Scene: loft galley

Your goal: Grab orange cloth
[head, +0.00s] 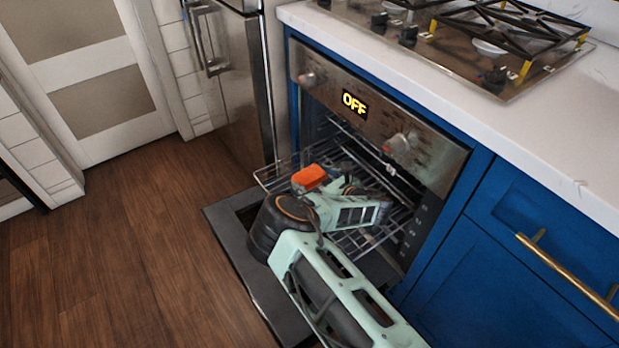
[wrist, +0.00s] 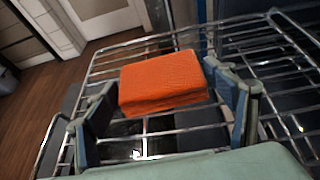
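The orange cloth (wrist: 163,82) is a folded, thick block on the wire oven rack in the wrist view. In the head view the cloth (head: 309,177) shows above the left part of the pulled-out rack. My gripper (wrist: 165,95) is over the rack with its fingers spread wide, one on each side of the cloth. The fingertips are very close to the cloth's left and right edges; I cannot tell whether they touch. In the head view my gripper (head: 325,182) partly hides the rack, and its fingertips are hard to make out.
The oven door (head: 225,232) is folded down, and the wire rack (head: 272,176) sticks out over it. The oven's control panel (head: 355,103) is above. A steel fridge (head: 240,95) is to the left, blue cabinets (head: 500,275) to the right. The wood floor (head: 120,255) at left is clear.

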